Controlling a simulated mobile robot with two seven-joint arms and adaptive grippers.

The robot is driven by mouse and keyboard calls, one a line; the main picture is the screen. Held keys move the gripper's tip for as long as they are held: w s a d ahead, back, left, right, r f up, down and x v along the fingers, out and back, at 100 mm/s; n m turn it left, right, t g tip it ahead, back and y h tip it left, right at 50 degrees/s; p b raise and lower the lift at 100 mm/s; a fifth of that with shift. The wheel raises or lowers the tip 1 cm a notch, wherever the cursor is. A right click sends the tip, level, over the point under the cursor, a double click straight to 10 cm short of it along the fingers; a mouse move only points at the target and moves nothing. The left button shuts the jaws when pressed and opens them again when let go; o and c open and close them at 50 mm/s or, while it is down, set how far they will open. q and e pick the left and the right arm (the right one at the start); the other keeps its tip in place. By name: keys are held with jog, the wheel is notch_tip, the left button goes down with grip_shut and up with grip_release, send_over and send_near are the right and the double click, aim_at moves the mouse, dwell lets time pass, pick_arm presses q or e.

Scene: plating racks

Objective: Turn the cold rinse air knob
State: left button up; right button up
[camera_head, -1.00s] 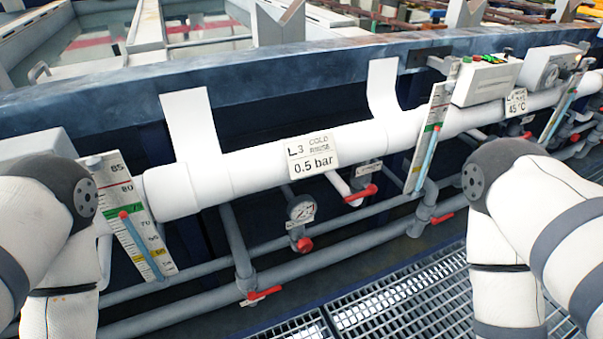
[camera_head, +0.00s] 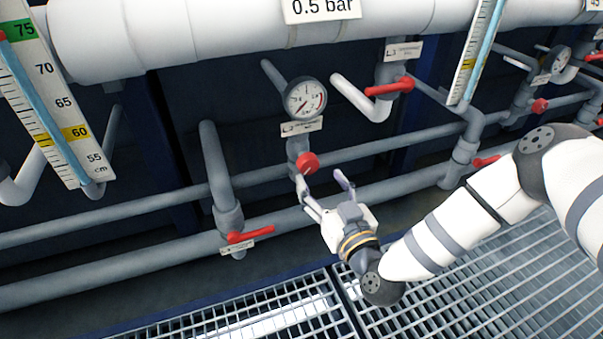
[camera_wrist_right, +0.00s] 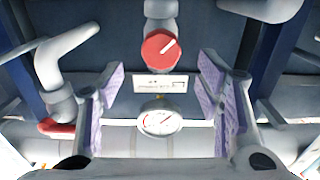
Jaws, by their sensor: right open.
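The round red knob (camera_head: 307,163) sits on a grey pipe just below a pressure gauge (camera_head: 305,99). In the right wrist view the knob (camera_wrist_right: 160,51), with a white pointer line, is at the upper middle, and the gauge (camera_wrist_right: 159,122) is below it. The label plate (camera_head: 302,127) lies between knob and gauge; its text is too small to read. My right gripper (camera_head: 325,182) is open and empty, just below and slightly right of the knob, apart from it. In the right wrist view its pads (camera_wrist_right: 165,90) stand either side of the knob's line. My left gripper is out of view.
A red lever valve (camera_head: 250,236) is at lower left, and another red lever (camera_head: 390,87) is right of the gauge. Horizontal grey pipes (camera_head: 120,214) run behind the gripper. A large white pipe (camera_head: 200,30) spans the top. Level gauges (camera_head: 55,110) hang at left and upper right. Grating (camera_head: 480,270) covers the floor.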

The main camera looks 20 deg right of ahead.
aim_at(311, 169)
jog(key=w, duration=0.2)
jog(key=w+b, duration=0.1)
jog(key=w, duration=0.1)
jog(key=w+b, duration=0.1)
jog(key=w, duration=0.2)
jog(key=shift+a+f, duration=0.1)
jog(key=shift+f, duration=0.2)
jog(key=shift+w+r, duration=0.15)
jog(key=shift+w, duration=0.15)
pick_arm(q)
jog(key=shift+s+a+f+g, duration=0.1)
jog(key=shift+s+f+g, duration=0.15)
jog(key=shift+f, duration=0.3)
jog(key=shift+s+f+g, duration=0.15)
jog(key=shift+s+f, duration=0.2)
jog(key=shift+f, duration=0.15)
pick_arm(e)
jog(key=c, duration=1.2)
